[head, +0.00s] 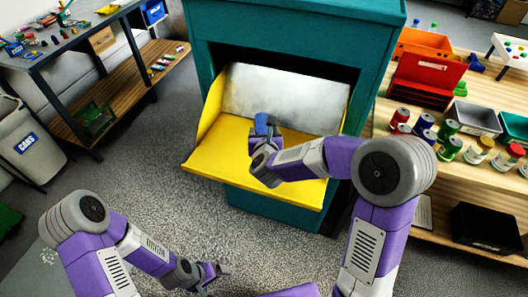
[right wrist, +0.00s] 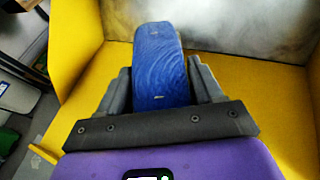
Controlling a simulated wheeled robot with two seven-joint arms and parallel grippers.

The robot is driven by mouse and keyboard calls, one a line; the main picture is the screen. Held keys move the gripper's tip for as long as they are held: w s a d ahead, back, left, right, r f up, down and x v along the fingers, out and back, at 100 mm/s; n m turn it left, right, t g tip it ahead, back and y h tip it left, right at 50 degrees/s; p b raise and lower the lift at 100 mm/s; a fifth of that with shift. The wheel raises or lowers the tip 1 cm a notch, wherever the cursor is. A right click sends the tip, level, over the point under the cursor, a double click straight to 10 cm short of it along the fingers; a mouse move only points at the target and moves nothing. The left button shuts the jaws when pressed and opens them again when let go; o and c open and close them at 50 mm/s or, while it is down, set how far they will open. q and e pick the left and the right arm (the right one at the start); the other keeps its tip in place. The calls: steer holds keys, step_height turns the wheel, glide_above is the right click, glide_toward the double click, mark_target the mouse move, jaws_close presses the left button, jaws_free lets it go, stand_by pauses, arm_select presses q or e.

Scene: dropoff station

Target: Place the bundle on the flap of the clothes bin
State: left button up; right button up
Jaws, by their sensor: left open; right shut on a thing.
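The clothes bin (head: 292,28) is a teal box with an open yellow flap (head: 212,158) and a grey metal plate behind it. My right gripper (head: 262,136) is over the flap and shut on a blue bundle (head: 261,121). In the right wrist view the bundle (right wrist: 161,66) stands up between the two fingers (right wrist: 162,88), with the yellow flap (right wrist: 262,100) beneath and around it. I cannot tell whether the bundle touches the flap. My left gripper (head: 216,272) is open and empty, low over the floor at the bottom of the head view.
A wooden shelf at the right holds several cans (head: 424,124), a red box (head: 428,80) and a black box (head: 486,226). At the left stand a dark table (head: 100,28) and a grey cans bin (head: 28,140). The carpet (head: 150,180) left of the clothes bin is clear.

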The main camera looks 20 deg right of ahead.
step_height(320, 180, down, 7)
steer(key=shift+r+b, duration=0.15)
steer(key=shift+b, duration=0.7)
steer(key=shift+r, duration=0.1)
steer(key=o, duration=1.2)
steer(key=shift+c, duration=0.2)
steer(key=shift+s+r, duration=0.1)
steer(key=shift+r, duration=0.05)
steer(key=p+v, duration=0.1)
steer(key=v, duration=1)
steer(key=shift+s, duration=0.4)
